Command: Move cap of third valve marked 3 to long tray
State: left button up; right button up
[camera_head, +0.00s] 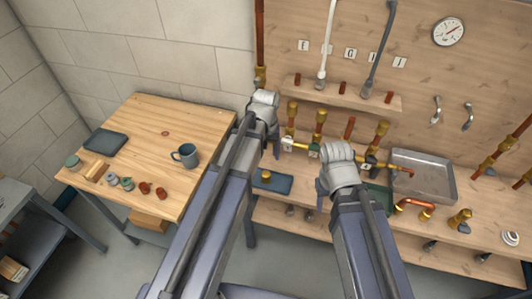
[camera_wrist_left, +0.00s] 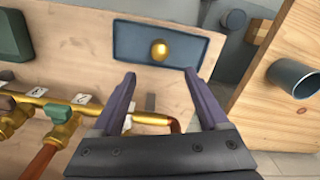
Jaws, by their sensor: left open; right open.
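A round brass cap (camera_wrist_left: 159,50) lies in a blue-grey rectangular tray (camera_wrist_left: 128,35), shown in the left wrist view. The same cap (camera_head: 266,175) and tray (camera_head: 284,185) show on the bench in the head view. My left gripper (camera_wrist_left: 160,75) is open and empty, its fingertips pointing toward the tray, apart from the cap. A brass pipe row with valves (camera_head: 313,151) runs behind my grippers. One valve has a green handle (camera_wrist_left: 60,113). The white number tags (camera_wrist_left: 80,99) are too small to read surely. My right gripper (camera_head: 320,192) is open, mostly hidden by its wrist.
A dark green tray (camera_head: 378,200) and a grey metal basin (camera_head: 440,165) are to the right. Upright copper pipes and loose fittings crowd the bench's right.

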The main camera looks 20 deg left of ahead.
pick_arm(q)
jog(key=s+d+m+y, duration=0.1)
jog(key=s+d+m, duration=0.5)
jog(key=s+d, duration=0.4)
jog(key=s, duration=0.4)
jog(key=shift+s+d+r+m, duration=0.2)
jog(key=shift+d+r+m, duration=0.05)
jog(key=shift+m, duration=0.05)
